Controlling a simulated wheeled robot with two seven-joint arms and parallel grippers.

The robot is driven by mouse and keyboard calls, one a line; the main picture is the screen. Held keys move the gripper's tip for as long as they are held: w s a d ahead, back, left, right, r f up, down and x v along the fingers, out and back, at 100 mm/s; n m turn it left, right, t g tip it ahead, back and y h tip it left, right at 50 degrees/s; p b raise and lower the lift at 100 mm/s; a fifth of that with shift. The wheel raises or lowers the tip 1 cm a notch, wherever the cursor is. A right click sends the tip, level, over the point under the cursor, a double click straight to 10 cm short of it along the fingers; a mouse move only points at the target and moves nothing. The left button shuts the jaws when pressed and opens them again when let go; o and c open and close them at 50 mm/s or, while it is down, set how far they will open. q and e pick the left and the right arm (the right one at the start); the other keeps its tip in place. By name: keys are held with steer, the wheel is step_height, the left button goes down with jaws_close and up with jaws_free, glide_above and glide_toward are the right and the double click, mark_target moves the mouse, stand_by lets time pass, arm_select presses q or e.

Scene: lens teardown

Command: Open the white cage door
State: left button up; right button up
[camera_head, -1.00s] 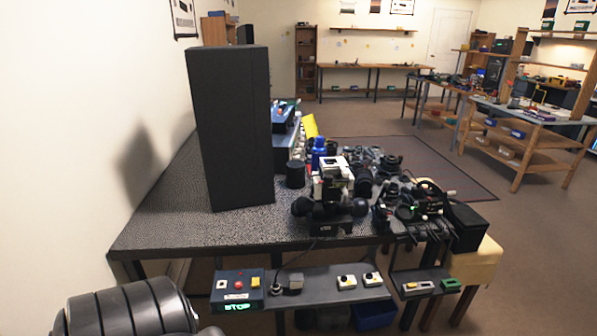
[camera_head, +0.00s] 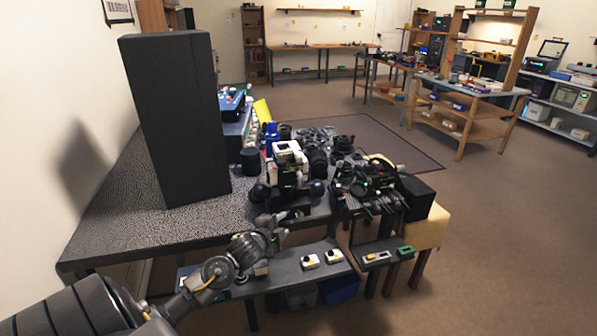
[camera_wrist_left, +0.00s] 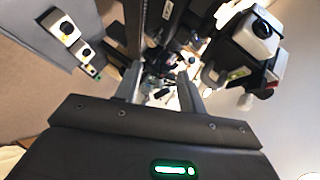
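A small white-framed machine (camera_head: 289,155) with black parts stands near the front of the dark speckled table (camera_head: 130,205). It appears to be the white cage; its door cannot be told apart from the frame at this size. A white and black body, likely the same machine, shows at the upper right of the left wrist view (camera_wrist_left: 258,33). My left gripper (camera_head: 288,216) is low in front of the machine, near the table's front edge, apart from the white part. In the left wrist view its two fingers (camera_wrist_left: 163,92) stand apart with nothing clearly between them. My right gripper is out of view.
A tall black box (camera_head: 180,120) stands at the table's left. A shelf with button boxes (camera_head: 310,262) hangs below the front edge, under my left arm. Black equipment with cables (camera_head: 365,185) crowds the right. Open floor (camera_head: 480,240) lies to the right.

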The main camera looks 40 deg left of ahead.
mark_target(296, 159)
arm_select(q)
step_height(296, 159, up, 17)
steer(key=w+a+m+t, duration=0.2)
steer(key=m+t, duration=0.2)
steer(key=w, duration=0.3)
steer(key=w+a+p, duration=0.1)
steer(key=w, duration=0.5)
steer(key=shift+w+a+r+p, duration=0.2)
steer(key=shift+a+p, duration=0.1)
steer(key=shift+p, duration=0.1)
steer(key=shift+w, duration=0.4)
steer(key=shift+w+a+f, duration=0.1)
steer(key=shift+w, duration=0.35)
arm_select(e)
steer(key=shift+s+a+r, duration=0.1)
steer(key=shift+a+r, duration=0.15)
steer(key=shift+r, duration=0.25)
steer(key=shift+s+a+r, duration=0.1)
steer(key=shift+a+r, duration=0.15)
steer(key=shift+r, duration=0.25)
arm_select(q)
jaws_close()
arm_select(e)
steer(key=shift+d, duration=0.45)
